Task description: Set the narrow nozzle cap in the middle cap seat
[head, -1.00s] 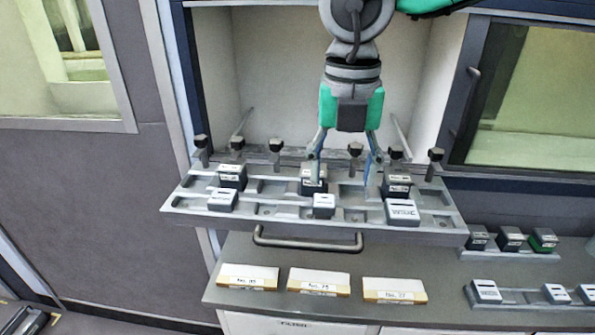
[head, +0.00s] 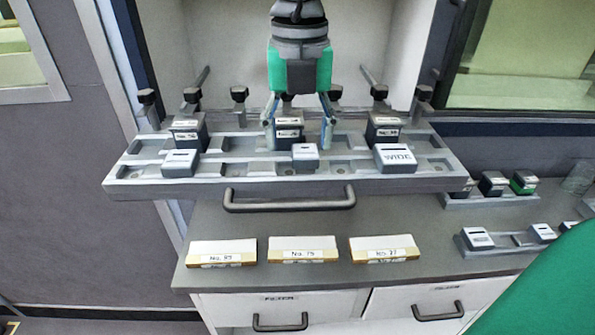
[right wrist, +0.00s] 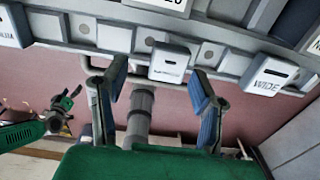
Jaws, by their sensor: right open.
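The narrow nozzle cap seems to be the small white cap (head: 305,153) in the middle of the front row of the grey tray (head: 235,184). It stands upright there; its print is too small to read. It also shows in the right wrist view (right wrist: 170,62). My right gripper (head: 299,145) is open and empty. In the head view its fingers flank the middle dark block (head: 289,131), behind the cap. In the right wrist view its fingertips are apart from the cap. A green arm with a dark end (right wrist: 62,112), probably my left gripper, shows small there; its jaws are unclear.
A wide cap (head: 395,157) and another white cap (head: 181,162) flank the middle cap. Dark blocks (head: 187,133) (head: 383,130) stand behind. Three labelled boxes (head: 303,249) lie on the counter. A rack (head: 487,243) with white caps is at right.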

